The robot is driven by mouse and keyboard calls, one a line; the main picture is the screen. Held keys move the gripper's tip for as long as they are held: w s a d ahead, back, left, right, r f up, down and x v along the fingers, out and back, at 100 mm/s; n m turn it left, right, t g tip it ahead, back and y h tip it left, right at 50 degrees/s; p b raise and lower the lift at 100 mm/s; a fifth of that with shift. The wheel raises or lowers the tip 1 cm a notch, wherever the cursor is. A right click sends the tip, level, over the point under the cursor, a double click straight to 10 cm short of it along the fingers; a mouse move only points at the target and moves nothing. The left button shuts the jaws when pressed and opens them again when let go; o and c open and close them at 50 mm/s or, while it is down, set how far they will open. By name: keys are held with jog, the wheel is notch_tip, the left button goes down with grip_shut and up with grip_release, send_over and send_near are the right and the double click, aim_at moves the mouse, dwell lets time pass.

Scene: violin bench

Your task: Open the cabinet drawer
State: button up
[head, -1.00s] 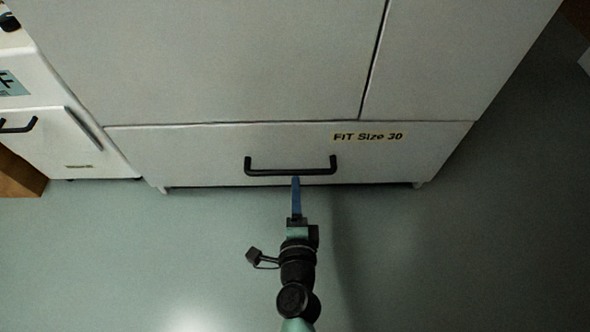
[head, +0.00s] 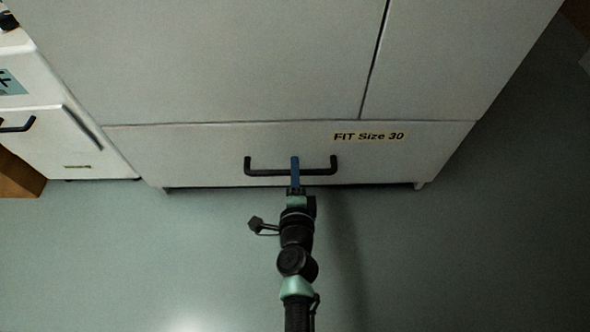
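The wide bottom drawer (head: 215,150) of the pale cabinet (head: 230,60) is closed, its front flush with the doors above. A black bar handle (head: 265,172) runs across the drawer front. My gripper (head: 295,160) has its blue finger at the middle of the handle, overlapping the bar in the head view. Only one finger shows; a second is hidden behind or in line with it. I cannot tell whether the fingers are open or shut on the bar.
A label reading "FIT Size 30" (head: 369,136) is on the drawer front. A smaller white cabinet (head: 60,140) with a black handle stands at the left, beside a brown box (head: 20,175). The green-grey floor (head: 430,260) in front is clear.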

grip_shut()
dwell(1.1)
